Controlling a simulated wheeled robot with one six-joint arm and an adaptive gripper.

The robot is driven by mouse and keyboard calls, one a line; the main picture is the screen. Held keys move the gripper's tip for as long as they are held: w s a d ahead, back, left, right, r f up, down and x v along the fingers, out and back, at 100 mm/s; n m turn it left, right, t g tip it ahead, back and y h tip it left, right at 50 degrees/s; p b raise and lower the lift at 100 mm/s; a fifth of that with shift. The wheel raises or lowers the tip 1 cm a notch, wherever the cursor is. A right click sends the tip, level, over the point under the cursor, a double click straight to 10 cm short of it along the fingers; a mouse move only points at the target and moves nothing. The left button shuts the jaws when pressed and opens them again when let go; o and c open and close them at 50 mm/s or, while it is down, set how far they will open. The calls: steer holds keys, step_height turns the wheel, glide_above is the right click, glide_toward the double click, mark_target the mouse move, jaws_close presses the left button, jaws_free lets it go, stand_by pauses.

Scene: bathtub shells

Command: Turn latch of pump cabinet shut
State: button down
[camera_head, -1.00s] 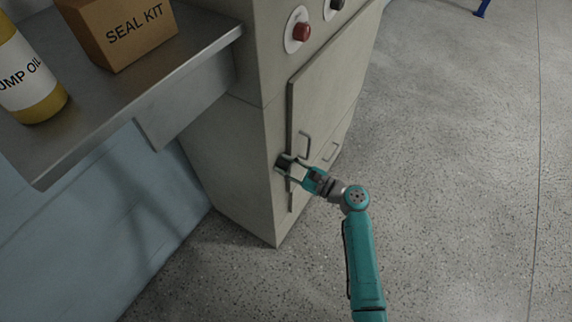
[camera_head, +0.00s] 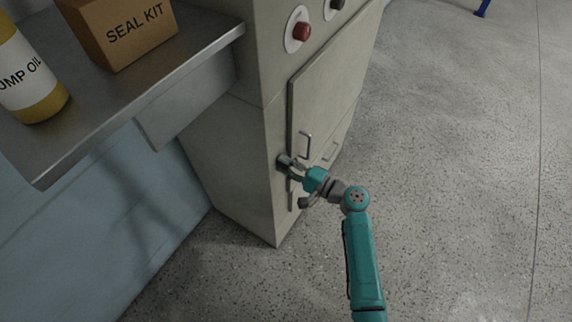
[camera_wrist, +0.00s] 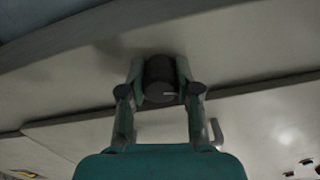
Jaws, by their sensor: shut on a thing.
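The pump cabinet (camera_head: 235,160) is a pale grey-green box with a closed-looking door (camera_head: 335,90) on its front. The latch (camera_wrist: 160,88) is a dark round knob on the cabinet face beside the door's edge. A short light mark on the knob's end points right in the wrist view. My gripper (camera_head: 288,164) is at the cabinet front, left of the door handle (camera_head: 305,144). In the wrist view its two fingers (camera_wrist: 160,84) are shut on the latch, one on each side. In the head view the gripper hides most of the latch.
A metal shelf (camera_head: 190,70) juts out left of the cabinet, with a seal kit box (camera_head: 120,30) and a pump oil bottle (camera_head: 30,80) on it. A red button (camera_head: 301,32) sits above the door. The floor (camera_head: 450,180) to the right is clear.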

steer(key=shift+n, duration=1.1)
steer(key=shift+f, duration=0.1)
steer(key=c, duration=0.8)
jaws_free()
steer(key=v, duration=1.2)
